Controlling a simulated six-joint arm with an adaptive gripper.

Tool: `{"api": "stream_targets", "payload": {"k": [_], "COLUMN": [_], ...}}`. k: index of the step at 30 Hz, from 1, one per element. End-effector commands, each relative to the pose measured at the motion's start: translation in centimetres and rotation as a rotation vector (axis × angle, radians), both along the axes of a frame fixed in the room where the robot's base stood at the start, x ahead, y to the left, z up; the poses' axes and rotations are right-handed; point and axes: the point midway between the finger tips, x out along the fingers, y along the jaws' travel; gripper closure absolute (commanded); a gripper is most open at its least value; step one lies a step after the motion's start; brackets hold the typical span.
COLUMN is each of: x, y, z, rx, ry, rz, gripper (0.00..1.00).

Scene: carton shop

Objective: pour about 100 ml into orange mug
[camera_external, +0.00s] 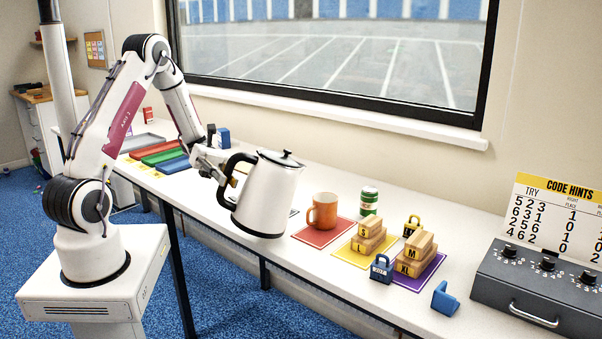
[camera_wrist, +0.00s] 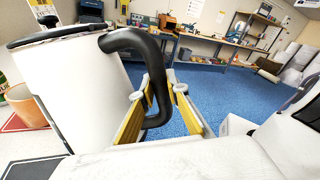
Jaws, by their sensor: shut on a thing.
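A white kettle (camera_external: 268,196) with a black lid and black handle is held above the table, to the left of the orange mug. It looks close to upright, with a slight tilt at most. My gripper (camera_external: 222,172) is shut on the kettle's handle; in the wrist view the yellow fingers (camera_wrist: 152,105) sit around the black handle (camera_wrist: 155,75). The orange mug (camera_external: 323,212) stands upright on a red mat (camera_external: 318,236). In the wrist view part of the mug (camera_wrist: 28,108) shows behind the kettle (camera_wrist: 75,95). The inside of the mug and the kettle's spout are hard to make out.
A green can (camera_external: 369,201) stands right of the mug. A grey code box (camera_external: 540,285) is at the far right. Colored trays (camera_external: 160,152) lie at the left.

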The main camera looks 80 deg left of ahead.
Motion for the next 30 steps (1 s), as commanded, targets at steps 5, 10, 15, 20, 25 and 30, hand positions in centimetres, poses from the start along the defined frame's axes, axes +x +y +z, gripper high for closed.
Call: {"api": "stream_targets", "payload": {"k": [5, 10, 15, 20, 25, 30], "x": [-0.4, -0.8, -1.1, -1.4, -1.5, -1.7], "y": [-0.1, -0.2, -0.3, -0.3, -0.4, -0.4], "z": [-0.6, -1.4, -2.3, -3.0, -4.0, -5.0], "rx": [0.011, 0.023, 0.037, 0.050, 0.065, 0.079], "ry": [-0.054, -0.103, -0.153, -0.199, -0.248, -0.298], "rz": [0.000, 0.000, 0.001, 0.002, 0.001, 0.000], "gripper": [1.00, 1.00, 1.00, 1.00, 1.00, 1.00]}}
